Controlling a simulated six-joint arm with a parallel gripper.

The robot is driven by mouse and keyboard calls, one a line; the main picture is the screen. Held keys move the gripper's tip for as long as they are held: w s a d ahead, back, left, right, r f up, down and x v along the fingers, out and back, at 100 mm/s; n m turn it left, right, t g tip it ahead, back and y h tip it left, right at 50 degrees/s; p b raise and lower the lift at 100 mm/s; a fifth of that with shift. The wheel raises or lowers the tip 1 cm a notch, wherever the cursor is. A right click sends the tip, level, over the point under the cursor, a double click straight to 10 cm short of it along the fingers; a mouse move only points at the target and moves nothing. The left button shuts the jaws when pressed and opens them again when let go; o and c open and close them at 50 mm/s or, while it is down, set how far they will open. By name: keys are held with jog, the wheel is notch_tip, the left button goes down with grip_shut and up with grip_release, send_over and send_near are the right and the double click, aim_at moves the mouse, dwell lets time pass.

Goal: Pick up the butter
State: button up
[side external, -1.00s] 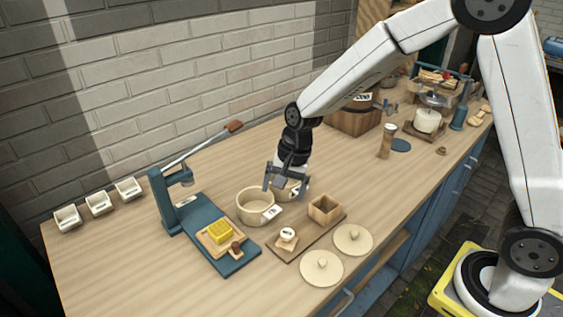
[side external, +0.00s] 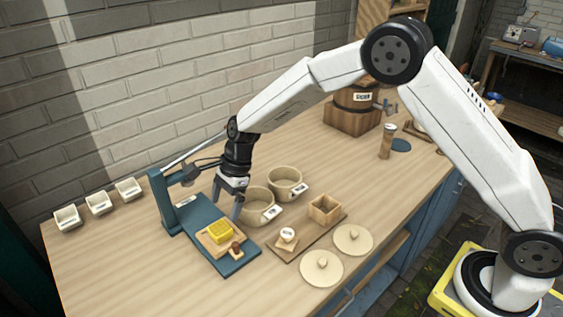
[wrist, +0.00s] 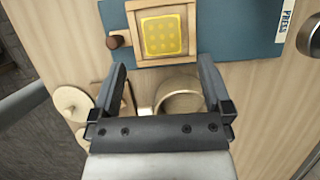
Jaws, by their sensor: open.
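The butter (side external: 221,232) is a yellow block with a dotted top. It sits in a wooden frame (side external: 208,243) with a brown knob, on the blue press base (side external: 236,262). The butter also shows at the top of the wrist view (wrist: 164,35), just beyond the fingertips. My gripper (side external: 227,206) is open and empty, pointing down above and slightly behind the butter, between the press and a cream pot. In the wrist view my gripper (wrist: 163,75) has its fingers wide apart, with the butter roughly centred between their lines.
The press post (side external: 161,203) stands left of the butter. Two cream pots (side external: 258,206) (side external: 285,184) stand to the right. A wooden board (side external: 290,251) holds a small wooden box (side external: 324,209). Two round lids (side external: 322,268) lie in front. Bare counter lies at the left front.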

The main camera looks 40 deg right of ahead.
aim_at(218, 228)
jog(key=shift+x, duration=0.85)
jog(key=shift+x, duration=2.6)
jog(key=shift+w+d, duration=0.1)
jog(key=shift+w, duration=0.05)
jog(key=c, duration=1.2)
jog(key=shift+o, duration=0.2)
jog(key=shift+r, duration=0.1)
